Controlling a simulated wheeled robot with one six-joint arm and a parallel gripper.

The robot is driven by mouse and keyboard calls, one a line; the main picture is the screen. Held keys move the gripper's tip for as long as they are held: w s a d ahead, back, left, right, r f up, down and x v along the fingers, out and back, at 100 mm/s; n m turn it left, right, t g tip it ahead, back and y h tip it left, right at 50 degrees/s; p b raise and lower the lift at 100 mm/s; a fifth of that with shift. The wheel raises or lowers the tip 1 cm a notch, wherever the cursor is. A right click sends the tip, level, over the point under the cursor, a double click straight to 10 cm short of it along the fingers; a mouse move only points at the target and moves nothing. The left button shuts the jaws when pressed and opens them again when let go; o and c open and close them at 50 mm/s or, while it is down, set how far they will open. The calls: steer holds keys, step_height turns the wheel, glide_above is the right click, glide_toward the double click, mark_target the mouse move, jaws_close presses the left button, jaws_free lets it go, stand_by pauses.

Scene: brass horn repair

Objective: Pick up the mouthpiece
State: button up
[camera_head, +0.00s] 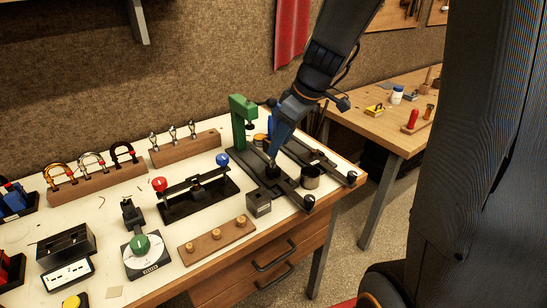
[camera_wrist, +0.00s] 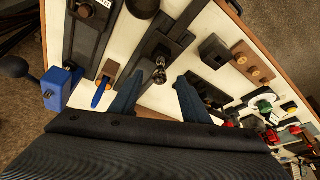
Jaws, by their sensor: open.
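A small silvery piece that looks like the mouthpiece (camera_wrist: 160,72) stands on a dark fixture plate (camera_wrist: 172,40) in the wrist view. My gripper (camera_wrist: 158,84) is open, with one finger on each side of this piece in the picture. I cannot tell whether the fingers touch it or are still above it. In the head view my gripper (camera_head: 272,161) points down over the dark fixture beside the green press (camera_head: 239,122), and the piece is mostly hidden by the fingers there. Several similar silvery pieces (camera_head: 173,132) stand on a wooden block (camera_head: 185,149) at the back.
The green press stands close left of my gripper. A blue-handled tool (camera_wrist: 102,92) lies beside the left finger. A wooden board with pegs (camera_head: 216,240) lies at the front edge.

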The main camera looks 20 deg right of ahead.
mark_target(273, 162)
steer(key=shift+p+x, duration=0.8)
steer(key=shift+x, duration=1.9)
steer(key=shift+w+a+r, duration=0.15)
steer(key=shift+c, duration=0.4)
jaws_close()
